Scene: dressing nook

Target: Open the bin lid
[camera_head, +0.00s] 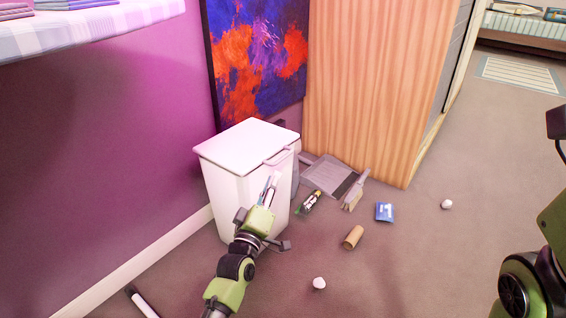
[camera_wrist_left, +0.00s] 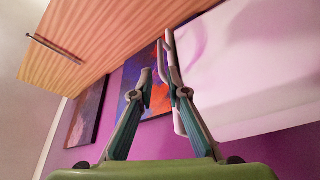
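The white bin (camera_head: 228,188) stands against the purple wall, and its lid (camera_head: 245,145) lies flat and shut on top. A bar handle (camera_head: 277,157) sticks out from the lid's front right edge. My left gripper (camera_head: 272,180) is just below the handle, in front of the bin, fingers pointing up. The bin's white surface (camera_wrist_left: 250,70) fills the right of that view. Whether a finger touches the handle I cannot tell. My right gripper is out of view.
A wooden cabinet (camera_head: 375,80) stands behind. Floor at front right is fairly clear.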

